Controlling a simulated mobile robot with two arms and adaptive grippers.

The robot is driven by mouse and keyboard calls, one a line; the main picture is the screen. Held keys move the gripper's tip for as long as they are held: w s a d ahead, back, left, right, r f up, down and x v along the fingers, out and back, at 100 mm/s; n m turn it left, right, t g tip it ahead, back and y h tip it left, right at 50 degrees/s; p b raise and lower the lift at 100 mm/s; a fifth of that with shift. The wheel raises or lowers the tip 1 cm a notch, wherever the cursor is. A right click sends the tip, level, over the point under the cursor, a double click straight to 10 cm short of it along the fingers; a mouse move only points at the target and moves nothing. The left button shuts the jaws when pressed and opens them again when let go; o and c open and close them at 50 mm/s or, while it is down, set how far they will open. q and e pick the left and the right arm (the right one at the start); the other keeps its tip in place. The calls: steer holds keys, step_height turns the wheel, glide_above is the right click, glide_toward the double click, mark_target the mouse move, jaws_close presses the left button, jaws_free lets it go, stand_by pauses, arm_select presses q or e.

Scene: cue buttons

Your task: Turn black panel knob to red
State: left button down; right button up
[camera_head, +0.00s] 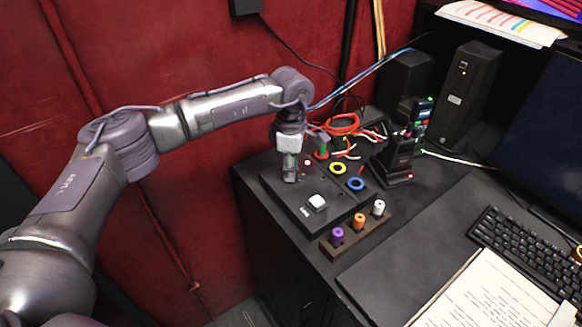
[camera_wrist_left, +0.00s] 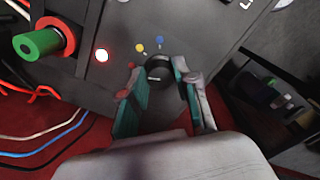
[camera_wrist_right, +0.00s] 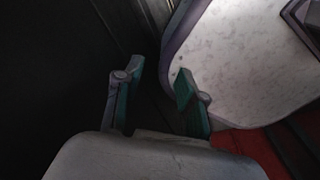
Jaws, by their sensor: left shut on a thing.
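The black panel (camera_head: 272,191) lies on the desk's left corner. My left gripper (camera_head: 290,178) reaches down to it from above and hides the knob in the head view. In the left wrist view the round black knob (camera_wrist_left: 158,67) sits between the fingertips of my left gripper (camera_wrist_left: 160,85), which is shut on it. A yellow dot (camera_wrist_left: 139,47), a blue dot (camera_wrist_left: 159,39) and a small red dot (camera_wrist_left: 131,66) lie around the knob. I cannot tell where the knob points. My right gripper (camera_wrist_right: 156,85) is open and empty.
A lit button (camera_wrist_left: 101,55) and a red-and-green post (camera_wrist_left: 42,43) stand near the knob. A white button (camera_head: 316,202) is on the panel. A block with purple, orange and white pegs (camera_head: 354,235) stands at the front. Cables (camera_head: 345,127) lie behind.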

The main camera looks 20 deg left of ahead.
arm_select(q)
steer(key=shift+r, duration=0.1)
steer(key=c, duration=0.9)
jaws_free()
steer(key=shift+o, duration=0.2)
step_height(320, 180, up, 12)
